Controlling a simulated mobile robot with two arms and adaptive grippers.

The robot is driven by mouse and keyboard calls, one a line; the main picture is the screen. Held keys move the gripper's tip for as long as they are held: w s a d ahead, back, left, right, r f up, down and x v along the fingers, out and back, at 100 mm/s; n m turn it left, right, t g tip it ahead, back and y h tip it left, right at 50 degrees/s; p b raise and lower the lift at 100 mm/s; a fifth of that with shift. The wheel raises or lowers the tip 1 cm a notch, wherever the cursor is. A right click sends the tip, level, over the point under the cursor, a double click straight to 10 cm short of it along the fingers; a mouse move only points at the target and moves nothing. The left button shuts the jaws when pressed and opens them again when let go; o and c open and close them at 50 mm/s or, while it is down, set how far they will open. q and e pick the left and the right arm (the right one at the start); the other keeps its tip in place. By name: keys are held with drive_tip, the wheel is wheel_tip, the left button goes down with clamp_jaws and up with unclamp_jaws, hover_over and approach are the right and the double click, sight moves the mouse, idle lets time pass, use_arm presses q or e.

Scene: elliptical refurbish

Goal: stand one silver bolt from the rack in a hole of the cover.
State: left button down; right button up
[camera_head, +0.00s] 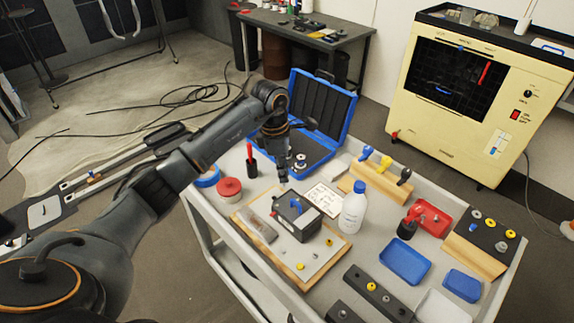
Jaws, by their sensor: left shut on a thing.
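My left gripper (283,174) points down above the cart, near the blue case and behind the dark box-shaped cover (306,222). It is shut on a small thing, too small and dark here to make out. The cover sits on a wood-edged board (328,257) and has a blue part on top; its holes are not clear. A dark rack (487,236) with silver and yellow bolts leans on a wooden block at the right. A silver bolt head (476,215) shows at its upper left. My right gripper is not in view.
The open blue case (322,120) stands at the back of the cart. A white bottle (354,208) stands right of the cover.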

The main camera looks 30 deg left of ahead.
use_arm(q)
drive_tip(key=shift+s+f+b, duration=0.3)
drive_tip(key=shift+f, duration=0.5)
drive_tip(key=f+b, duration=0.2)
drive_tip(key=f, duration=0.1)
drive_tip(key=shift+w, duration=0.2)
drive_tip(key=shift+f, duration=0.25)
drive_tip(key=shift+f+b, duration=0.45)
drive_tip(key=shift+b, duration=0.15)
drive_tip(key=shift+f, duration=0.15)
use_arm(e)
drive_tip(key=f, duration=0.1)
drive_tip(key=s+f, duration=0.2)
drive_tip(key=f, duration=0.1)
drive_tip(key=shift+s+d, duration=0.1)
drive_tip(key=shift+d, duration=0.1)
use_arm(q)
drive_tip(key=shift+d+r, duration=0.15)
drive_tip(key=shift+r, duration=0.1)
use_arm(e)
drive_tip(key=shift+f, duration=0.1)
